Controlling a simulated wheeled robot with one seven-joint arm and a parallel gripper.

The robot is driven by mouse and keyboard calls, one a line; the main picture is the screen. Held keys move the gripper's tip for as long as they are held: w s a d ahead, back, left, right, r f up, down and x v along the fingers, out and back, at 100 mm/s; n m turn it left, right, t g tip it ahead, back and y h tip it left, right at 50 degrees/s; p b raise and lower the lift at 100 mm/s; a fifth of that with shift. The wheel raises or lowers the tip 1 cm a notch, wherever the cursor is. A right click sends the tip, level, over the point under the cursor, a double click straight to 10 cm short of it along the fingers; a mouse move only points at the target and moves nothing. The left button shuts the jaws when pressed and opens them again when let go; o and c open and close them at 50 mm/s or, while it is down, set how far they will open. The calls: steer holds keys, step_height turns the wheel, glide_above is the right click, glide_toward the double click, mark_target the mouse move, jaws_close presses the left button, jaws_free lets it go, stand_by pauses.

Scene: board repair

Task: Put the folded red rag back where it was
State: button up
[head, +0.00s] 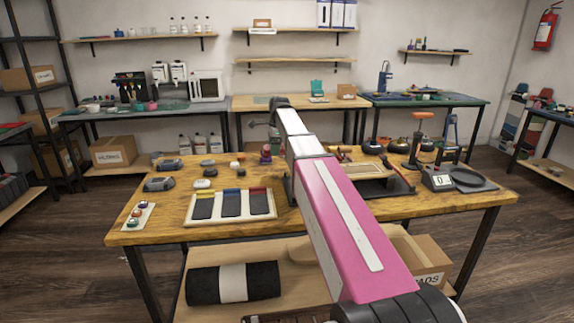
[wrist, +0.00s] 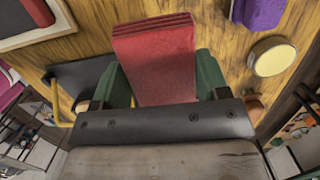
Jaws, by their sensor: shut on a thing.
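The folded red rag (wrist: 155,55) is a thick stack of layers in the middle of the wrist view. My gripper (wrist: 160,78) is shut on it, with one green finger on each side. The rag is over the wooden workbench top (wrist: 115,12); I cannot tell whether it touches the wood. In the head view my pink and white arm reaches over the workbench (head: 160,232), and I cannot make out the gripper or the rag there.
In the wrist view a purple item (wrist: 262,12) and a round cream-topped item (wrist: 272,57) are right of the rag. A dark flat piece (wrist: 78,75) lies left. In the head view a tray of dark pads (head: 232,218) and a digital scale (head: 438,180) stand on the bench.

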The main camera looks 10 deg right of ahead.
steer(key=w+d+f, duration=0.3)
steer(key=w+d, duration=0.1)
steer(key=d, duration=0.1)
steer(key=w+d+f, duration=0.1)
steer(key=d+f, duration=0.1)
steer(key=shift+w+d+f, duration=0.25)
steer(key=shift+w+f, duration=0.1)
steer(key=shift+w, duration=0.05)
steer(key=shift+f, duration=2.05)
steer(key=shift+f, duration=0.1)
steer(key=o, duration=0.9)
step_height(320, 180, up, 12)
steer(key=d, duration=0.1)
steer(key=shift+d, duration=0.4)
